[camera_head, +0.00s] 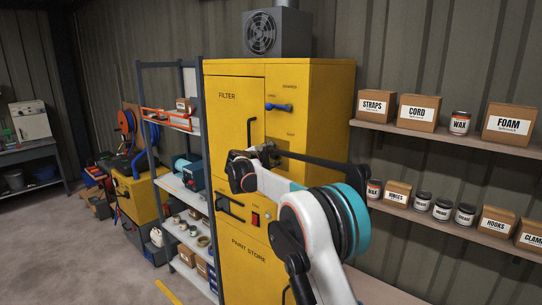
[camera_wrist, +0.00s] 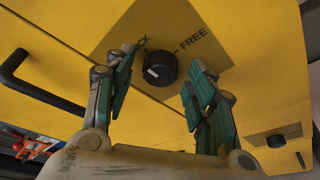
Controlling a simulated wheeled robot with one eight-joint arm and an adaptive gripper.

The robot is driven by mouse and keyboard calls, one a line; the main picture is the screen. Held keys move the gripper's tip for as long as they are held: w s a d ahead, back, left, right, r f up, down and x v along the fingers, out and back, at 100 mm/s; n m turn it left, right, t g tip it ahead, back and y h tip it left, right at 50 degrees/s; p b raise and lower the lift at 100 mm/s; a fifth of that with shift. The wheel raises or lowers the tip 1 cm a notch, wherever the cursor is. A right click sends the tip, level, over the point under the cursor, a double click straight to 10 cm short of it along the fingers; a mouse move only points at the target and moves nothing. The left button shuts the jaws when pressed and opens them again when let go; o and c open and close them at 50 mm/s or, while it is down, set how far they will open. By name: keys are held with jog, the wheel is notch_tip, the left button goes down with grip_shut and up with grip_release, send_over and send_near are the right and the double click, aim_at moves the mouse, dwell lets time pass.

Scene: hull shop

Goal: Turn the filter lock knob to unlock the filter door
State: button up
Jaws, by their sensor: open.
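The filter lock knob (camera_wrist: 160,69) is round and black, on a brownish plate (camera_wrist: 190,22) marked FREE, with a partly hidden label ending in "CK". A white mark shows on the left of its face. My gripper (camera_wrist: 160,72) is open, with one finger on each side of the knob and gaps visible between. In the head view, my gripper (camera_head: 265,155) is at the yellow cabinet's front and the knob cannot be made out. The filter door (camera_head: 228,95), labelled FILTER, looks closed and has a black handle (camera_head: 250,131).
A blue lever (camera_head: 279,107) sits on the cabinet's right panel above my gripper. A drawer handle (camera_head: 230,209) and red switch (camera_head: 256,219) are below. Shelves with boxes and tins (camera_head: 440,139) line the right wall. A grey-framed rack (camera_head: 184,182) stands left; open floor lies further left.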

jog(key=shift+c, duration=0.5)
jog(key=c, duration=1)
jog(key=shift+o, duration=0.2)
jog(key=shift+f+b, duration=0.1)
jog(key=shift+b, duration=0.25)
jog(key=m+b, duration=0.1)
jog(key=b, duration=0.1)
jog(key=m+t+b, duration=0.1)
jog(key=m, duration=0.1)
jog(key=shift+s+d+f+b, duration=0.1)
jog(key=shift+f+b, duration=0.2)
jog(key=shift+b, duration=0.05)
jog(key=m+t+b, duration=0.1)
jog(key=m, duration=0.1)
jog(key=m+b, duration=0.2)
jog(key=shift+f+t+b, duration=0.2)
jog(key=shift+t+b, duration=0.1)
jog(key=shift+t, duration=0.1)
jog(key=m+b, duration=0.1)
jog(key=m, duration=0.2)
jog(key=m+t+h+b, duration=0.1)
jog(key=m+b, duration=0.1)
jog(key=shift+f+m, duration=0.2)
jog(key=shift+m, duration=0.2)
jog(key=shift+m+h+b, duration=0.65)
jog(key=shift+m+h, duration=0.35)
jog(key=shift+m, duration=1.6)
